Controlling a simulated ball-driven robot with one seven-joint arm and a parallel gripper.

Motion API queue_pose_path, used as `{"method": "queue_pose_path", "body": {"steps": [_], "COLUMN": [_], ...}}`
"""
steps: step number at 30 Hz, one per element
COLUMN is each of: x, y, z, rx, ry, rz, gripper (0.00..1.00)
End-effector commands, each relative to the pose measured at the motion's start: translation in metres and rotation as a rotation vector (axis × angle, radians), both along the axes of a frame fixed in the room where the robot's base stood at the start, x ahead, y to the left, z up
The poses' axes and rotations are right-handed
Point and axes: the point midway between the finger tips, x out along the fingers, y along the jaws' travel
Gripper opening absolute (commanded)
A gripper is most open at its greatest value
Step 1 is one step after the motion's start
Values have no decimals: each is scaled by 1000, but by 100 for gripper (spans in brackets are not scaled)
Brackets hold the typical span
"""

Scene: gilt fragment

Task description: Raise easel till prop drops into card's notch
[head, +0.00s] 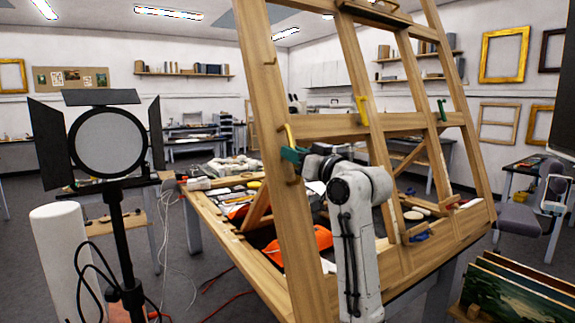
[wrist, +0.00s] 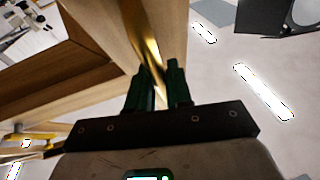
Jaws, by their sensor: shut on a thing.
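The wooden easel (head: 268,110) is a big frame that stands tilted up over the workbench. A brass handle (head: 289,134) is on its left upright. My gripper (head: 293,154), with green fingers, is shut on this handle. In the wrist view the gripper (wrist: 154,85) has the shiny brass handle (wrist: 146,45) between its fingers, beside the easel's wood (wrist: 100,22). A slanted wooden strut (head: 258,208) shows behind the left upright, low down; it may be the prop. Its foot is hidden. I cannot make out the card or its notch.
The workbench (head: 215,212) holds tools, papers and orange cloth (head: 300,243). A studio lamp (head: 108,143) and a white roll (head: 66,255) stand at left. Cables lie on the floor by the bench. Painted panels (head: 515,295) stand at lower right.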

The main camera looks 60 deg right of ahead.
Motion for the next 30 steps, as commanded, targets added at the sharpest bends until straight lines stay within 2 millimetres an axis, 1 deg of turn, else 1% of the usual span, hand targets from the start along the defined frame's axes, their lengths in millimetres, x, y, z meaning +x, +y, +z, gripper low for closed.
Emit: {"method": "queue_pose_path", "body": {"steps": [3,10,11,17,25,28,30], "x": [0,0,0,0,-1,-8,-17], "y": [3,3,3,3,3,5,9], "z": [5,7,7,5,3,1,-2], "rx": [-10,-11,-12,-10,-8,-7,-8], "ry": [-16,-17,-17,-14,-12,-11,-13], "rz": [4,5,5,4,4,3,2], "gripper": [0,0,21,40,40,40,40]}}
